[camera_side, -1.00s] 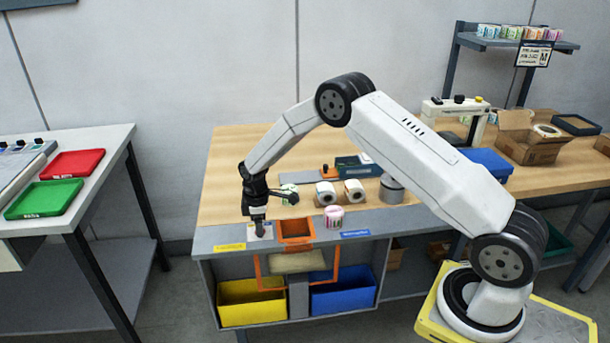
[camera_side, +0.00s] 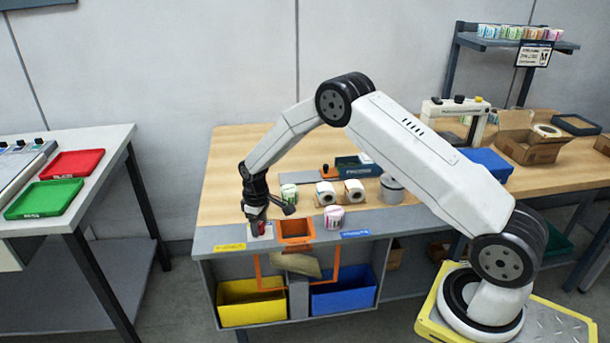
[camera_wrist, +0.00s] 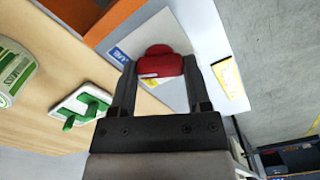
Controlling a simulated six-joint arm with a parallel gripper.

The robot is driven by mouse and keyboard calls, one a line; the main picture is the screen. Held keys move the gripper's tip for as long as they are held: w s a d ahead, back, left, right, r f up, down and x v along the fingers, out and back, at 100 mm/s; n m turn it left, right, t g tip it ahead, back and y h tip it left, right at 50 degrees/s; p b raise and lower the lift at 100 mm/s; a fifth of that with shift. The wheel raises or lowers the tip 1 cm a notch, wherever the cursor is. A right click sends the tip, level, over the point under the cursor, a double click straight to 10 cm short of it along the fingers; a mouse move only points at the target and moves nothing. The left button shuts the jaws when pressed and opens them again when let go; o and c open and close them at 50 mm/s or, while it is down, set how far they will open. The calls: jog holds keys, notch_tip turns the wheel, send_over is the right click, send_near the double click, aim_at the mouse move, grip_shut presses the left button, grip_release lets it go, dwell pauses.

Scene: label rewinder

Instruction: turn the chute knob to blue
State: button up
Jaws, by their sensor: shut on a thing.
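The red chute knob (camera_wrist: 162,68) sits between the two fingers of my gripper (camera_wrist: 160,64) in the wrist view. The fingers are shut on it. It stands on a light plate (camera_wrist: 165,35) with a blue label (camera_wrist: 119,55). In the side view my gripper (camera_side: 256,224) points down over the plate, left of the orange chute opening (camera_side: 295,229), and mostly hides the knob. Below, the tan flap (camera_side: 296,264) tilts down to the right, above the yellow bin (camera_side: 251,302) on the left and the blue bin (camera_side: 343,295) on the right.
A pink-labelled roll (camera_side: 334,217) stands right of the opening. A green-labelled roll (camera_side: 288,193) and two white rolls (camera_side: 326,193) stand behind. A blue bench label (camera_side: 355,234) and a yellow one (camera_side: 230,247) mark the front edge.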

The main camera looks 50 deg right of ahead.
aim_at(260, 226)
jog(key=shift+m, duration=0.7)
jog(key=o, duration=1.3)
jog(key=shift+r, duration=0.1)
jog(key=shift+r, duration=3.8)
